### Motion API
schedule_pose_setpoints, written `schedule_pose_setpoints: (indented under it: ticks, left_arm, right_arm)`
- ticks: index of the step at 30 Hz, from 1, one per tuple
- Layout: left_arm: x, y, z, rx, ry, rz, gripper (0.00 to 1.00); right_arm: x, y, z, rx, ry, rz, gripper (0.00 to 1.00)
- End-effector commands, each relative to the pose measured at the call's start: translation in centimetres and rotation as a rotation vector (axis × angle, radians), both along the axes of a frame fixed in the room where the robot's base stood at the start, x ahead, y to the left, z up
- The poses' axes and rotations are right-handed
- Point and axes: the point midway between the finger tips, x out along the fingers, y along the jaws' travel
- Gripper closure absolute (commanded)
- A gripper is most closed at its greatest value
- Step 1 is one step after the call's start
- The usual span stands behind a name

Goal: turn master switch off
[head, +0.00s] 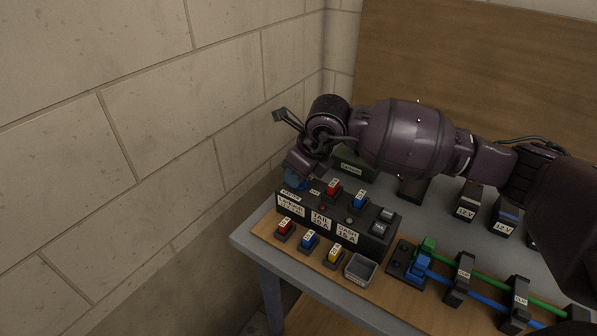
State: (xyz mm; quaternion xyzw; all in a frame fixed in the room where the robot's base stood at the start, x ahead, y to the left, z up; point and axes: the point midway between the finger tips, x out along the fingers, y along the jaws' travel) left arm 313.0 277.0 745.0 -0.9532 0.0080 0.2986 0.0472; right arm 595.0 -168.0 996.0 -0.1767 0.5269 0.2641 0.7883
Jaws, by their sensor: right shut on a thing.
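A black switch box (327,229) with white labels stands on the bench at its left end. My left gripper is out of view.
Red (333,187) and blue (360,199) parts sit on the box top. Red, blue and yellow plugs and a grey tray (361,269) lie in front. Clips hold green and blue tubes at right. A block wall is close at left.

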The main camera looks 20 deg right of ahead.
Motion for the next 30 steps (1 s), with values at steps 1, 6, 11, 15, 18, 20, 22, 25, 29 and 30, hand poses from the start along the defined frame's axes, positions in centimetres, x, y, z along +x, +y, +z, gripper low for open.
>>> schedule_pose_setpoints:
  ticks: [1, 6, 11, 15, 18, 20, 22, 25, 29, 30]
  left_arm:
    - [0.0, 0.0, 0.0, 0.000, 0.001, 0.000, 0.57]
    - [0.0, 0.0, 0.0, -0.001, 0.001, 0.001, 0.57]
    - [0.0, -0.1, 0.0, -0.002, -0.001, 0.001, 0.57]
    - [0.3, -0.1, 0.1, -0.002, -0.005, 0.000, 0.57]
    - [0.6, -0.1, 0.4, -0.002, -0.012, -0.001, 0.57]
    - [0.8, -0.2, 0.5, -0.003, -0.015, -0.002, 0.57]
    - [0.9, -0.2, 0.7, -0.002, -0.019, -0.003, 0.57]
    - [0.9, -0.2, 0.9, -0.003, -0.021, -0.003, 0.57]
    - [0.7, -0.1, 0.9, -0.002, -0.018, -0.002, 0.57]
    - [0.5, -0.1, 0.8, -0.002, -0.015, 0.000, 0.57]
  right_arm:
    - [0.0, 0.0, 0.0, 0.000, 0.000, -0.001, 0.95]
    - [0.0, 0.0, 0.0, 0.000, 0.000, 0.000, 0.57]
    - [0.0, 0.0, 0.0, 0.000, 0.000, 0.000, 0.57]
    - [0.0, 0.0, 0.1, 0.001, -0.001, 0.000, 0.57]
    - [-0.2, -0.2, 0.7, 0.001, -0.002, 0.000, 0.57]
    - [-0.4, -0.4, 1.4, 0.000, -0.004, 0.000, 0.57]
    - [-0.7, -0.6, 2.4, 0.001, -0.005, 0.000, 0.57]
    - [-1.2, -1.1, 4.2, 0.000, -0.005, 0.000, 0.57]
    - [-2.0, -1.6, 6.4, -0.001, -0.004, 0.000, 0.57]
    - [-2.2, -1.7, 7.0, 0.000, -0.004, 0.000, 0.57]
